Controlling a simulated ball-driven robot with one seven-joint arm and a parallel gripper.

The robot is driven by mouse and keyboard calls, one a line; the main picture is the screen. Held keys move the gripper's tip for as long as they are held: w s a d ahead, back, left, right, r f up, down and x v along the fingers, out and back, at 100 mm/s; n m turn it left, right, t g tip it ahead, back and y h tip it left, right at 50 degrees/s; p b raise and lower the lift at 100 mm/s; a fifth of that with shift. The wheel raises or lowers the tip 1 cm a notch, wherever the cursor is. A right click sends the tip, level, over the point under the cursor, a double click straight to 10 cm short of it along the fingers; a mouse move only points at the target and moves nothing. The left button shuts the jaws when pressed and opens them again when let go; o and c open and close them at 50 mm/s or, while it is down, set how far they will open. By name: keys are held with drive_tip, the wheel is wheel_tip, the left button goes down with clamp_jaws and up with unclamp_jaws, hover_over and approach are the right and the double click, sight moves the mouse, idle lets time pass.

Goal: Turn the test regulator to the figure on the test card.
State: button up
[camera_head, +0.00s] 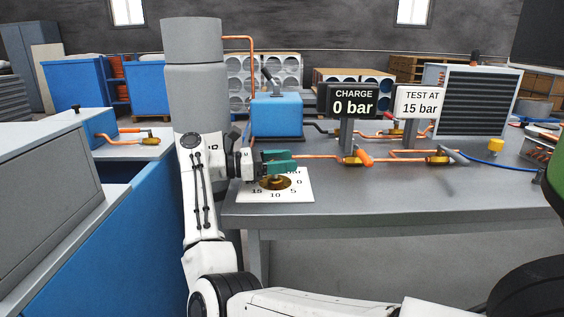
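The test regulator is a round brass knob (275,183) on a white dial plate (300,192) at the table's front left corner. The figures 15, 10, 5 and 0 show on the plate; part of its lettering is hidden by my gripper. The white test card (419,102) reads "TEST AT 15 bar". The black charge display (353,102) beside it reads "0 bar". My gripper (290,161), with teal fingers, is just above and behind the knob in the picture. I cannot tell whether it touches the knob or how far its fingers are apart.
The grey table (380,200) is clear at its front middle. Copper pipes (395,156) with brass fittings run behind the gripper. A blue box (276,115) and a finned radiator (477,100) stand farther back. A blue cabinet (95,240) is close on the left.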

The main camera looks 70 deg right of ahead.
drive_tip(key=shift+o, duration=1.3)
drive_tip(key=shift+w, duration=0.1)
drive_tip(key=v, duration=1)
drive_tip(key=shift+w+a+b, duration=0.25)
drive_tip(key=shift+b, duration=0.15)
drive_tip(key=shift+f, duration=0.1)
